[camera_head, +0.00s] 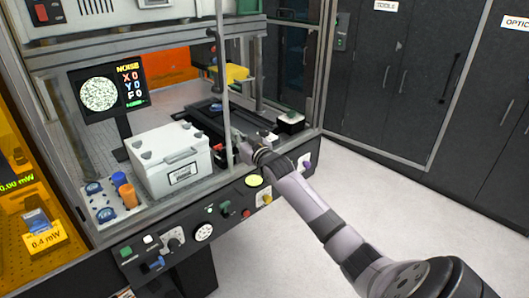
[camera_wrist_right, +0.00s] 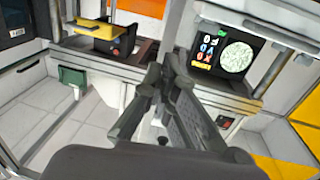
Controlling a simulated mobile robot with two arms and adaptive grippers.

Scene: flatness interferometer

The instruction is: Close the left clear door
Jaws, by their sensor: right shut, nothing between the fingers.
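A thin grey upright bar (camera_head: 223,75) rises at the front opening of the interferometer enclosure. It looks like the edge of the left clear door, but the clear panel itself is hard to make out. My right gripper (camera_head: 242,148) is at the lower part of this bar, just to its right, above the front sill. Whether it touches the bar I cannot tell. In the right wrist view the fingers (camera_wrist_right: 165,85) are shut and empty, with a grey bar (camera_wrist_right: 181,25) right behind their tips. My left gripper is not in view.
Inside the enclosure stand a white box (camera_head: 170,160), a monitor (camera_head: 107,88) and a tray of small cups (camera_head: 103,214). A control panel (camera_head: 190,236) with knobs and buttons runs along the front below the sill. Dark cabinets (camera_head: 410,80) stand at right; the floor between is clear.

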